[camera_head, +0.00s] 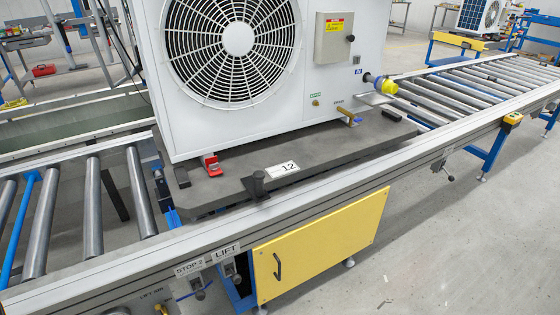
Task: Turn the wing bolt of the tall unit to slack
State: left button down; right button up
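A large white fan unit (305,90) stands upright on a dark grey pallet (330,152) with a "12" label. Its top is cut off by the picture edge. I cannot tell for certain which fitting is the wing bolt, or how tight either is. Neither of my grippers shows in the head view.
A yellow-capped connector (388,86) sticks out at the unit's right. Roller conveyors run left (93,205) and right (470,85). A yellow cabinet door (320,245) is below the front rail. Floor at right is free.

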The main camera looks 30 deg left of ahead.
aim_at(214, 167)
jog(key=z, duration=0.35)
jog(key=i, duration=0.95)
jog(key=u, duration=3.3)
